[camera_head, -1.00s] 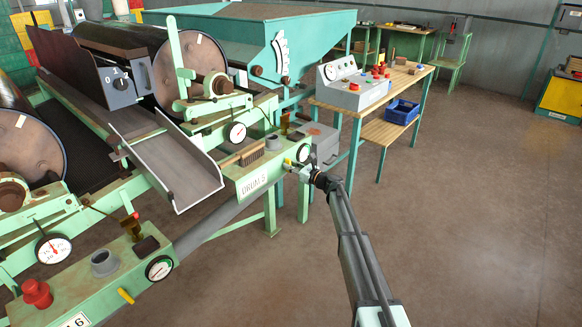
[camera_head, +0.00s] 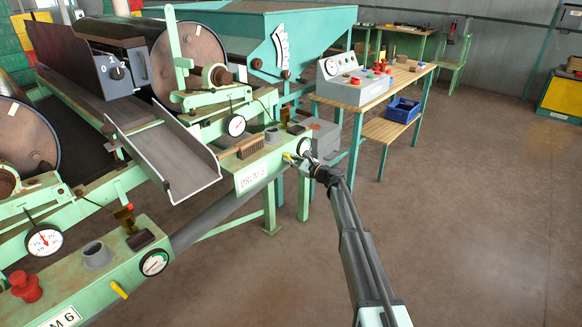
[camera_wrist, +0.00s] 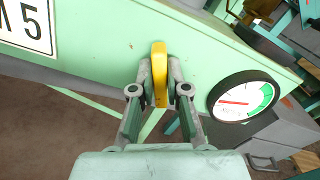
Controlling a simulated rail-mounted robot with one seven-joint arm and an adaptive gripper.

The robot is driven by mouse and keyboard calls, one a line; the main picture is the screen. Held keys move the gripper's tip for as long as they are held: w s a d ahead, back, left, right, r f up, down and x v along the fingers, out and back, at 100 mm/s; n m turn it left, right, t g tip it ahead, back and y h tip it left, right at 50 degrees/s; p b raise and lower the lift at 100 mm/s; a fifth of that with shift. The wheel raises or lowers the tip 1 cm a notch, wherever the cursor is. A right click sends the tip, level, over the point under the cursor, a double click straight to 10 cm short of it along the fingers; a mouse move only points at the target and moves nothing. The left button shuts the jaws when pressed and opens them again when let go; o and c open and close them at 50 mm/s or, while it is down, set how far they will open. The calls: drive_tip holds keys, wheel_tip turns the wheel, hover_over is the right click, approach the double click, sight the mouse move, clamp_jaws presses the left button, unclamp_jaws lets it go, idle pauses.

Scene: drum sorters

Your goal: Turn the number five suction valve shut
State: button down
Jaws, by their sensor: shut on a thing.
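The number five suction valve handle (camera_wrist: 159,72) is a yellow lever on the front of the green drum 5 panel (camera_wrist: 100,70). In the wrist view it stands upright between my fingers. My gripper (camera_wrist: 160,88) is shut on it, with a grey finger pad on each side. In the head view my gripper (camera_head: 297,161) reaches the right end of the drum 5 panel, and a bit of the yellow handle (camera_head: 287,157) shows beside it. The drum 5 plate (camera_head: 251,176) is left of the handle. A round gauge (camera_wrist: 243,96) with a red needle sits right of it.
Another yellow handle (camera_head: 119,289) is on the drum 6 panel at lower left. A wooden brush (camera_head: 243,147) lies on the drum 5 panel top. A wooden bench (camera_head: 420,72) with a control box (camera_head: 352,86) stands behind. The floor at right is clear.

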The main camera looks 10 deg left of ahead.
drive_tip(key=shift+s+a+f+n+b, duration=0.1)
drive_tip(key=shift+f+n+b, duration=0.1)
drive_tip(key=shift+n+b, duration=3.2)
drive_tip(key=shift+s+a+f+n+b, duration=0.1)
drive_tip(key=shift+f+n+b, duration=0.05)
drive_tip(key=shift+n+b, duration=3.2)
drive_tip(key=shift+w+m+b, duration=0.1)
drive_tip(key=shift+m+b, duration=0.35)
drive_tip(key=shift+b, duration=0.1)
drive_tip(key=c, duration=1.2)
unclamp_jaws()
drive_tip(key=shift+o, duration=0.2)
drive_tip(key=shift+d, duration=0.15)
drive_tip(key=v, duration=1.2)
